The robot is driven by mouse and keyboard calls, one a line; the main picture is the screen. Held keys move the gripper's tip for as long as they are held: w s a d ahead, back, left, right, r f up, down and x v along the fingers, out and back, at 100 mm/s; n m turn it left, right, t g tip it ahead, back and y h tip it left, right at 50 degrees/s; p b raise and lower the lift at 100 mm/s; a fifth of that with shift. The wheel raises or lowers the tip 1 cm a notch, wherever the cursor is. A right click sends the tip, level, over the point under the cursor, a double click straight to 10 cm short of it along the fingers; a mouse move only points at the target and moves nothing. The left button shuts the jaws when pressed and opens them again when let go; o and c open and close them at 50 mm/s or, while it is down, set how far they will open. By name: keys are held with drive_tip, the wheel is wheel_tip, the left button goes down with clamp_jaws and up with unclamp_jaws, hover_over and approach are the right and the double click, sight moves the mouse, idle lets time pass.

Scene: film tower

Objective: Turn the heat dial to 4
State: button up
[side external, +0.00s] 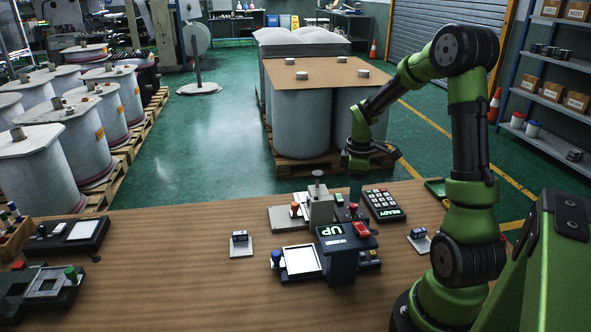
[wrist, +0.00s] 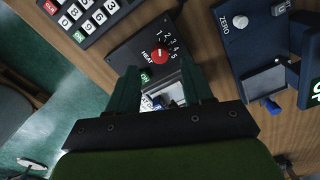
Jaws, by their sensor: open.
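The red heat dial (wrist: 160,55) sits on a dark panel (wrist: 128,55) printed HEAT, with numbers 1 to 5 around its upper right and a green ON light. A pale pointer mark shows on the dial, but its exact number is too small to tell. My gripper (wrist: 160,68) is open, with one finger on each side of the dial's near side in the wrist view. It holds nothing. In the side external view my gripper (side external: 356,196) points down over the dial (side external: 352,207). Whether the fingers touch it, I cannot tell.
A keypad (side external: 383,204) reading READY stands just right of the dial. A dark device with a display reading UP (side external: 333,232) stands in front. A grey press-like unit (side external: 318,203) is close on the left. Bare wooden table (side external: 180,250) lies farther left.

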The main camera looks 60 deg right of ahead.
sight(354, 205)
drive_tip(key=shift+f, duration=2.2)
drive_tip(key=shift+c, duration=0.2)
clamp_jaws()
